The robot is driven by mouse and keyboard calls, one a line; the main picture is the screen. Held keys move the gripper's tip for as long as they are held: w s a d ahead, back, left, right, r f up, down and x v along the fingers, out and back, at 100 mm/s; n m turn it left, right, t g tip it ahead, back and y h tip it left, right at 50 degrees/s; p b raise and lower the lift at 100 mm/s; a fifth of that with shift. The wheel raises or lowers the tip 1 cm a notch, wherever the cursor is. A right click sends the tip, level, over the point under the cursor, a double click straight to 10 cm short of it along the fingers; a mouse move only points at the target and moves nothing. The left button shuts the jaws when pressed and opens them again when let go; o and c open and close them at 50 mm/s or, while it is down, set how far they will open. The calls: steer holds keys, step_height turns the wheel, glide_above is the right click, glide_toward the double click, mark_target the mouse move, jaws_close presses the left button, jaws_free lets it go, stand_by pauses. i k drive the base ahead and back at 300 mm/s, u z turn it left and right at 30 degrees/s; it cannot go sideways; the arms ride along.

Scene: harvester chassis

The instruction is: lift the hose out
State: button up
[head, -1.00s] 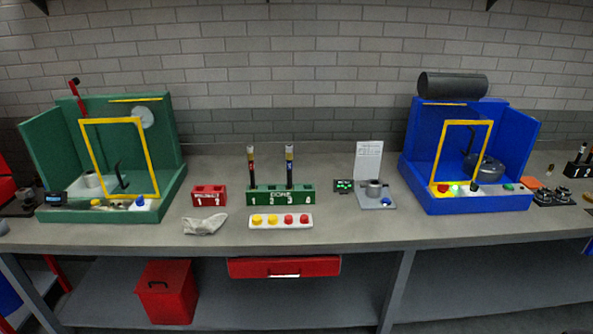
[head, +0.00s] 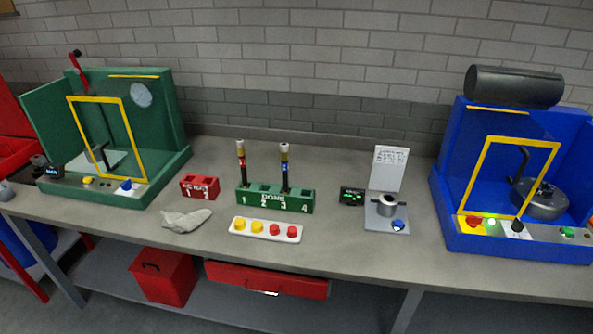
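No part is clearly recognisable as a hose. Black bent pieces show inside the green enclosure (head: 165,130) and the blue enclosure (head: 455,190), but I cannot tell what they are. The one in the blue enclosure stands beside a round grey pot (head: 541,203), behind a yellow frame (head: 486,165). Two dark tubes with pale tops, the left tube (head: 241,163) and the right tube (head: 284,169), stand upright in the green rack (head: 275,200) marked DONE. My gripper is not in view.
On the grey bench (head: 330,240) are a red rack (head: 200,187), a crumpled pale cloth (head: 187,220), a white tray of yellow and red caps (head: 265,231), and a metal cup (head: 386,203) on a plate. A dark cylinder (head: 514,86) lies atop the blue enclosure. A red box (head: 165,276) sits below.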

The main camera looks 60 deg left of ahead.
mark_target(284, 146)
steer(key=i, duration=0.65)
steer(key=u, duration=1.8)
steer(key=i, duration=0.5)
steer(key=z, duration=0.2)
